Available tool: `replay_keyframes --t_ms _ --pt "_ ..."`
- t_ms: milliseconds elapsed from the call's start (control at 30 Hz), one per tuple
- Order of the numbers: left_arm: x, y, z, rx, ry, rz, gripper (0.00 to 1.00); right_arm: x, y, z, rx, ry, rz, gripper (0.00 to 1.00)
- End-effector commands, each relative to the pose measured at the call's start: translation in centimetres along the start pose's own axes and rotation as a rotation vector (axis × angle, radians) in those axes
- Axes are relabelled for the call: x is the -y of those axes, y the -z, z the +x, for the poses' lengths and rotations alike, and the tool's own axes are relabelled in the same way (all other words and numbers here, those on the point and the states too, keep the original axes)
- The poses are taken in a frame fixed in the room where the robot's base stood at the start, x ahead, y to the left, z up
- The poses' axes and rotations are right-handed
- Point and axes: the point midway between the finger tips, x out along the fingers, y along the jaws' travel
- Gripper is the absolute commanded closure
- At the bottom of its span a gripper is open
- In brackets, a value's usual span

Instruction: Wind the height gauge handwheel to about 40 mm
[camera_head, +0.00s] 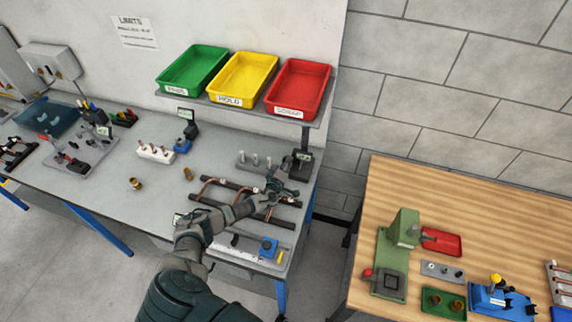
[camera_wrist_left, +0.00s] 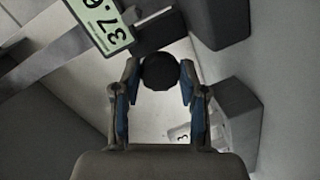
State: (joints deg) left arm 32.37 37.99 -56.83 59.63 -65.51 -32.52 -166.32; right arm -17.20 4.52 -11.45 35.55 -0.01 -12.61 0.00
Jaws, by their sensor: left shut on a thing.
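The height gauge (camera_head: 305,140) stands at the right end of the grey bench, with a dark upright column and a small display. In the left wrist view its lit display (camera_wrist_left: 102,20) is tilted and reads 37 and a decimal digit partly cut off by the frame edge. My left gripper (camera_head: 276,188) reaches to the gauge from the front. In the wrist view the left gripper (camera_wrist_left: 160,82) has its blue-padded fingers shut on the round black handwheel knob (camera_wrist_left: 160,72), one on each side. The handwheel is too small to make out in the head view. My right gripper is not in view.
Green (camera_head: 193,70), yellow (camera_head: 243,80) and red (camera_head: 298,88) trays sit on a shelf above the bench. A rack with copper tubes (camera_head: 215,193) lies left of my gripper. A wooden table (camera_head: 480,215) with a green press (camera_head: 397,245) stands to the right.

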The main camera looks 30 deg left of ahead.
Motion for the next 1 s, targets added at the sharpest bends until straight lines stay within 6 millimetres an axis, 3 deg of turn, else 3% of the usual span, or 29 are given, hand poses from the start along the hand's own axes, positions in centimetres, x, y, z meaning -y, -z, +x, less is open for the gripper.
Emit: replay_keyframes --t_ms 267,300,400,767,1000 --pt "0.5 -0.3 -0.2 0.007 0.008 0.0 0.93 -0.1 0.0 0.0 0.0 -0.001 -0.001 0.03" --pt "0.5 -0.3 -0.2 0.007 0.008 0.0 0.5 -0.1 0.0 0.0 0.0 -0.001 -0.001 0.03" --pt "0.4 -0.3 -0.2 0.006 0.007 0.0 0.32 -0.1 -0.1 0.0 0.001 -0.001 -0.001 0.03" --pt "0.1 -0.1 -0.6 0.004 0.001 -0.002 0.32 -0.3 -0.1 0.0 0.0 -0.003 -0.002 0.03" --pt "0.1 0.0 -4.0 0.006 -0.001 0.001 0.32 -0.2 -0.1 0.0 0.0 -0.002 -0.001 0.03"
